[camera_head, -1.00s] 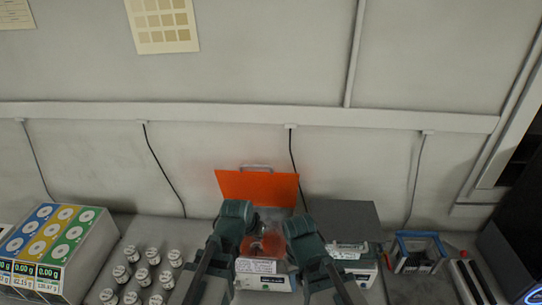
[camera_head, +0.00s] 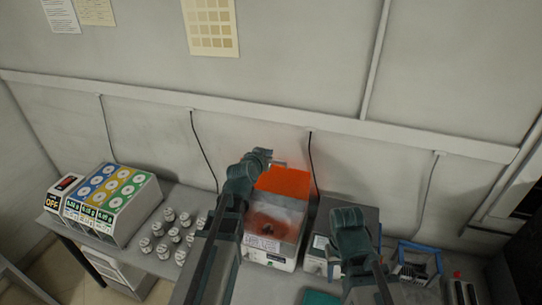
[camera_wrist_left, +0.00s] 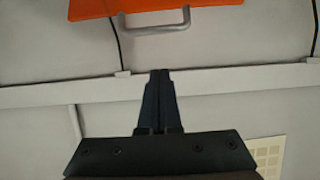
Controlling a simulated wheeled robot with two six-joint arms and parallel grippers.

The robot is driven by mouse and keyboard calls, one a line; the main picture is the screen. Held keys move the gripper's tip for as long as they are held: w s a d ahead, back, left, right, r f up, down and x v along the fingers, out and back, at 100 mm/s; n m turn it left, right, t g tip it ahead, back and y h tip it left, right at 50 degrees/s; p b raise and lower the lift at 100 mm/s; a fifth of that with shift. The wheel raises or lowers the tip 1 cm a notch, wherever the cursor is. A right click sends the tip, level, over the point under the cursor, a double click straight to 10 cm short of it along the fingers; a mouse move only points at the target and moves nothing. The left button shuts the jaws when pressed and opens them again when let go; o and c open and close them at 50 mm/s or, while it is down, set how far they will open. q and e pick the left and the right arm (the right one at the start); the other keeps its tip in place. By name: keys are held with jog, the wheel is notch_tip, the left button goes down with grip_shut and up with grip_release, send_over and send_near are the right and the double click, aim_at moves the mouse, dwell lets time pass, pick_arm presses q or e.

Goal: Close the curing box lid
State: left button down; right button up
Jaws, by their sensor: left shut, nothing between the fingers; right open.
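The curing box (camera_head: 280,263) is a white box with a labelled front and an orange-tinted inside. Its orange lid (camera_head: 285,181) stands raised at the back, open. The lid's grey handle shows in the left wrist view (camera_wrist_left: 155,28), with the lid's orange edge (camera_wrist_left: 150,6) above it. My left gripper (camera_head: 267,156) is at the lid's top left corner; its fingers (camera_wrist_left: 160,73) are shut and empty, apart from the handle in the picture. My right gripper (camera_head: 336,266) is right of the box, over a grey device; its fingertips are hard to make out.
Several small jars (camera_head: 172,234) stand left of the box. A coloured rack with displays (camera_head: 128,210) stands further left. A grey device (camera_head: 322,240) is close on the box's right, then a blue-framed holder (camera_head: 418,262). The wall (camera_head: 290,60) is close behind.

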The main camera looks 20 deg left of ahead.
pick_arm(q)
jog(key=w+f+b, duration=0.2)
jog(key=w, duration=0.1)
jog(key=w+f+b, duration=0.2)
jog(key=f+b, duration=0.1)
jog(key=shift+w+d+f, duration=0.2)
jog(key=shift+w+f, duration=0.05)
jog(key=shift+w, duration=0.15)
jog(key=shift+s, duration=0.35)
jog(key=shift+w, duration=0.1)
jog(key=shift+f, duration=0.1)
